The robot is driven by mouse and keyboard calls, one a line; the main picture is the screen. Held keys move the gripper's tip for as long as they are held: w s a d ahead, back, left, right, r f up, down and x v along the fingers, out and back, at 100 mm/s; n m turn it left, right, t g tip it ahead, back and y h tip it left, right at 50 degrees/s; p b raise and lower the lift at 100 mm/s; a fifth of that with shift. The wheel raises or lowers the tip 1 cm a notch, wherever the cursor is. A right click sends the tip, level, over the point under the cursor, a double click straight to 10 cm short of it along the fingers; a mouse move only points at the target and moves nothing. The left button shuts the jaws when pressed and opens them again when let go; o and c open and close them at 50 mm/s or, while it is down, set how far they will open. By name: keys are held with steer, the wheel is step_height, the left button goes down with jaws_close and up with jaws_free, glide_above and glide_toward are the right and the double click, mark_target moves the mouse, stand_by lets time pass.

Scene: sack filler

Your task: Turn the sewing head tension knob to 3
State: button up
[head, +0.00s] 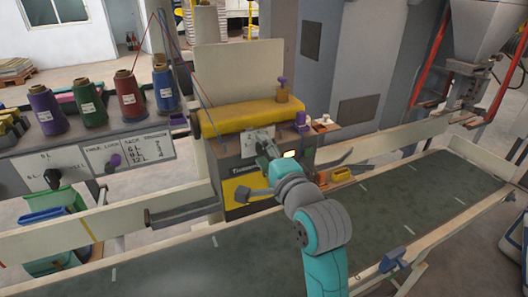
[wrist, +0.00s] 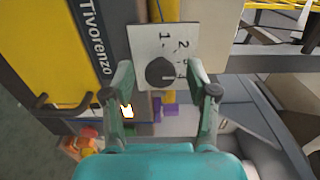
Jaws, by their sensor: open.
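The tension knob (wrist: 160,72) is a dark round knob on a white number plate (wrist: 148,40) in the wrist view. The numbers 1 and 2 are legible there; other marks near the knob's right side are partly covered, and its exact setting cannot be told. The plate (head: 250,142) also shows on the front of the sewing head (head: 234,163) in the head view, where my gripper (head: 268,151) hides the knob. My gripper (wrist: 161,76) is open, one finger on each side of the knob; contact is not visible.
A yellow panel and a handle stick out beside the plate on the sewing head. Coloured thread cones (head: 88,102) stand at the left above a lever panel (head: 129,155). A dark conveyor belt (head: 190,262) runs below, with light side rails.

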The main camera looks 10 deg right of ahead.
steer(key=v, duration=0.7)
steer(key=shift+s, duration=0.2)
steer(key=s+d+f+n+g+h, duration=0.1)
steer(key=s+d+f+n+h, duration=0.2)
steer(key=s+f, duration=0.6)
steer(key=s+d+f+n+h, duration=0.15)
steer(key=s+d+f, duration=0.35)
steer(key=f, duration=0.9)
steer(key=s+d+f+n, duration=0.1)
steer(key=s+n, duration=0.2)
steer(key=s, duration=0.6)
steer(key=s+f+n+g, duration=0.1)
steer(key=s+f+n, duration=0.1)
steer(key=s, duration=0.8)
steer(key=s+d+f+n+h, duration=0.1)
steer(key=s+f+n, duration=0.1)
steer(key=s+n, duration=0.3)
steer(key=s, duration=0.4)
steer(key=shift+s+d, duration=0.25)
steer(key=shift+d, duration=0.1)
